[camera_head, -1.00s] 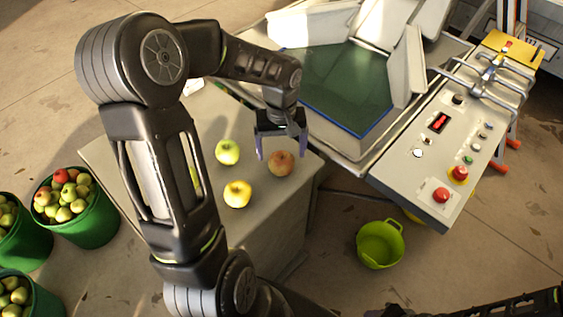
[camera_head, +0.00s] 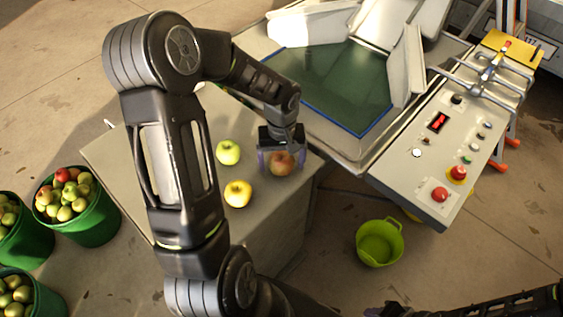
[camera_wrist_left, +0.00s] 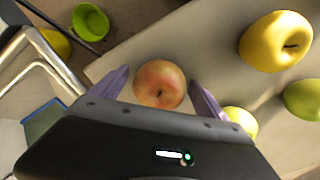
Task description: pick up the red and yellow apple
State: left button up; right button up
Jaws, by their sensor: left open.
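The red and yellow apple (camera_head: 281,164) sits on a grey table-like block (camera_head: 262,225), near its right corner. My left gripper (camera_head: 282,158) is open above it, with its purple fingers on either side of the apple. In the left wrist view the apple (camera_wrist_left: 160,87) lies between the spread fingers (camera_wrist_left: 159,78), with a gap on both sides. Whether the fingers are low enough to enclose it is hard to tell.
A green apple (camera_head: 228,152) and a yellow apple (camera_head: 237,193) sit left of the gripper. A yellowish apple (camera_wrist_left: 243,121) is partly behind a finger. The press (camera_head: 340,85) and control panel (camera_head: 440,150) stand right. A green bucket (camera_head: 379,243) and apple-filled buckets (camera_head: 88,228) are on the floor.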

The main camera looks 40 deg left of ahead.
aim_at(282, 156)
pick_arm(q)
jog(key=c, duration=1.6)
jog(key=shift+r, duration=0.1)
notch_tip(282, 156, up, 10)
jog(key=shift+f+b, duration=0.1)
jog(key=shift+b, duration=0.35)
